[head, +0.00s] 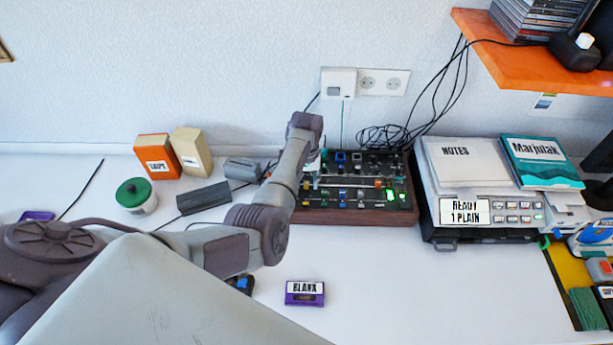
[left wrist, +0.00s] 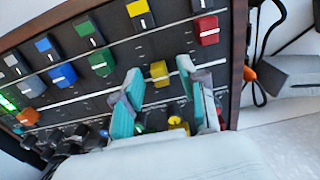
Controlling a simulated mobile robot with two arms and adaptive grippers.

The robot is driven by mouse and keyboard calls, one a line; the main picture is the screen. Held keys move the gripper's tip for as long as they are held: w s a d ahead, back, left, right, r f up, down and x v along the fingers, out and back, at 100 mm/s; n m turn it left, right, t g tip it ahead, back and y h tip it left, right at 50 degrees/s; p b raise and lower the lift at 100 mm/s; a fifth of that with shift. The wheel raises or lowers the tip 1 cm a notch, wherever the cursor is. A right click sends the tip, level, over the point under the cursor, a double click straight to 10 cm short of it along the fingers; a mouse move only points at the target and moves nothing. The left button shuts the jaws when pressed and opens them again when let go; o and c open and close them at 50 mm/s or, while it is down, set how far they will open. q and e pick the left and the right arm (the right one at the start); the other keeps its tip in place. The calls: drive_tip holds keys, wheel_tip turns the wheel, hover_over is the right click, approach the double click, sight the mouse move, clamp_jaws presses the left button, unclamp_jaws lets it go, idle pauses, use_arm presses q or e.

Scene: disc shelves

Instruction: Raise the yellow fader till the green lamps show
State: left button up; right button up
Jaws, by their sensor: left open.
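The mixer panel (head: 345,207) sits at the back of the table, a dark board with wooden edges. My left gripper (head: 316,166) is over its left part. In the left wrist view the gripper's two teal fingers are apart, with a yellow fader cap (left wrist: 159,73) showing between their tips; I cannot tell whether they touch it. Another yellow cap (left wrist: 140,12) sits in the other row, and a yellow knob (left wrist: 177,124) shows between the fingers lower down. Green lights (left wrist: 8,103) glow at the panel's far end, and green shows on its right side in the head view (head: 402,196).
Blue, green, grey and red caps stand close around the fingers. A grey machine (head: 465,235) with a notes pad stands right of the panel. Boxes (head: 157,155) and a green-lidded jar (head: 136,196) are at left.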

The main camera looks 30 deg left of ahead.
sight(306, 183)
use_arm(q)
wheel_tip(306, 183, up, 12)
idle(0.4)
idle(0.3)
